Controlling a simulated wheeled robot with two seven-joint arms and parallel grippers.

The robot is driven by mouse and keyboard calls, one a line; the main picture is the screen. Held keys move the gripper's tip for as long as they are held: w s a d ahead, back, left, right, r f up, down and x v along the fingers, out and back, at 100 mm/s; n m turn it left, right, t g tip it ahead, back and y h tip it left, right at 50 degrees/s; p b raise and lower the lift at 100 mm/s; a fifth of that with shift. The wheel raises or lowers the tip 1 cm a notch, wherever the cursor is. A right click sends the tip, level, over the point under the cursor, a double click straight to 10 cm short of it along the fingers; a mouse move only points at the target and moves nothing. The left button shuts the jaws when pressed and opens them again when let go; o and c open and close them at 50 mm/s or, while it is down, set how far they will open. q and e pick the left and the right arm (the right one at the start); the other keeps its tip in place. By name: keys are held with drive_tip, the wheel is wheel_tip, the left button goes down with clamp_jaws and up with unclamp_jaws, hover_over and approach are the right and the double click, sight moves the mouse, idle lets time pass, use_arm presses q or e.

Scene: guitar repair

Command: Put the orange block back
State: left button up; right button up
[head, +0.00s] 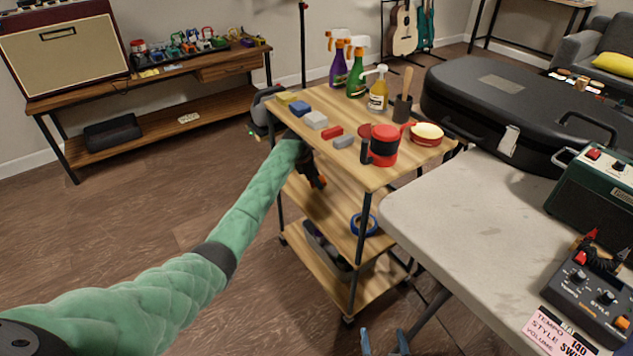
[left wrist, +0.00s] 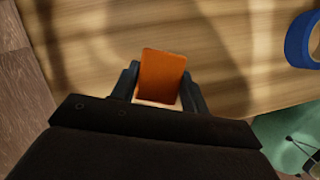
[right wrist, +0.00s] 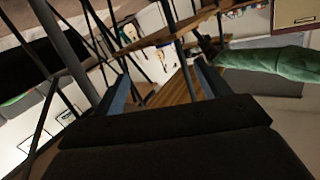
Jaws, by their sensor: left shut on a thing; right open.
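The orange block (left wrist: 161,76) is between the fingers of my left gripper (left wrist: 163,88) in the left wrist view. The gripper is shut on it, over a wooden shelf surface (left wrist: 110,25). Whether the block touches the shelf cannot be told. In the head view my left arm reaches to the cart's left side, and the left gripper (head: 318,183) is at the middle shelf level, below the top. The block is hard to make out there. My right gripper (head: 386,343) is open and empty at the bottom of the head view; its fingers also show in the right wrist view (right wrist: 160,88).
The cart top (head: 335,120) holds a row of yellow, blue, white, red and grey blocks, spray bottles and red containers. A blue tape roll (head: 364,224) lies on the middle shelf, also in the left wrist view (left wrist: 302,40). A white table (head: 450,215) stands right of the cart.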

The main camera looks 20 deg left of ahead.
use_arm(q)
drive_tip(key=shift+f, duration=0.35)
use_arm(e)
drive_tip(key=shift+w+r+t, duration=0.15)
drive_tip(key=shift+r, duration=0.4)
drive_tip(key=shift+w+r+t, duration=0.15)
drive_tip(key=shift+r, duration=0.4)
use_arm(q)
drive_tip(key=shift+f, duration=0.1)
use_arm(e)
drive_tip(key=shift+s+f, duration=0.1)
drive_tip(key=shift+f, duration=0.55)
drive_tip(key=shift+s+f, duration=0.2)
drive_tip(key=shift+f, duration=0.2)
drive_tip(key=shift+s+f+g, duration=0.1)
drive_tip(key=shift+f+g, duration=0.2)
drive_tip(key=shift+g, duration=0.1)
use_arm(q)
drive_tip(key=o, duration=1)
drive_tip(key=shift+f, duration=0.1)
drive_tip(key=shift+c, duration=0.2)
use_arm(e)
drive_tip(key=shift+s+f, duration=0.15)
drive_tip(key=shift+f, duration=0.2)
drive_tip(key=shift+r, duration=0.1)
